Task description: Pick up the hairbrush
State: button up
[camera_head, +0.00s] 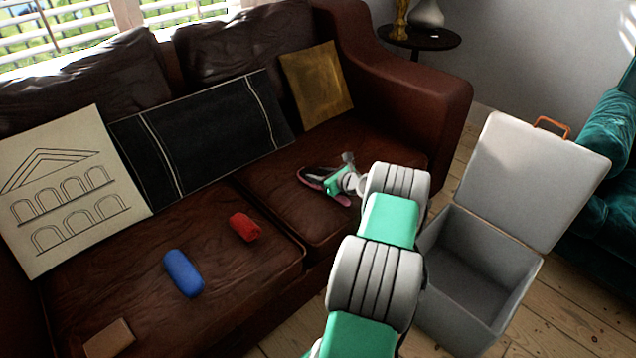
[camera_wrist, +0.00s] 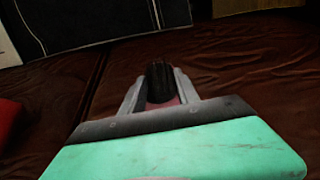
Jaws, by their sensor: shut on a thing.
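The hairbrush (camera_wrist: 160,82) shows in the wrist view as a dark, bristly end with a pink part below it, between the two grey fingers. My gripper (camera_wrist: 157,76) is shut on it. In the head view, my gripper (camera_head: 318,184) is low over the right seat cushion of the brown sofa, with dark and pink bits of the brush beside the fingers. Much of the brush is hidden by the gripper, and I cannot tell whether it touches the cushion.
A red object (camera_head: 244,227) and a blue object (camera_head: 183,273) lie on the left cushion, with a tan block (camera_head: 109,339) nearer the front. Pillows line the sofa (camera_head: 431,95) back. A grey open box (camera_head: 462,305) with a raised lid stands on the floor at right.

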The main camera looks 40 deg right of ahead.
jog(key=c, duration=0.6)
grip_shut()
jog(key=shift+r, duration=0.1)
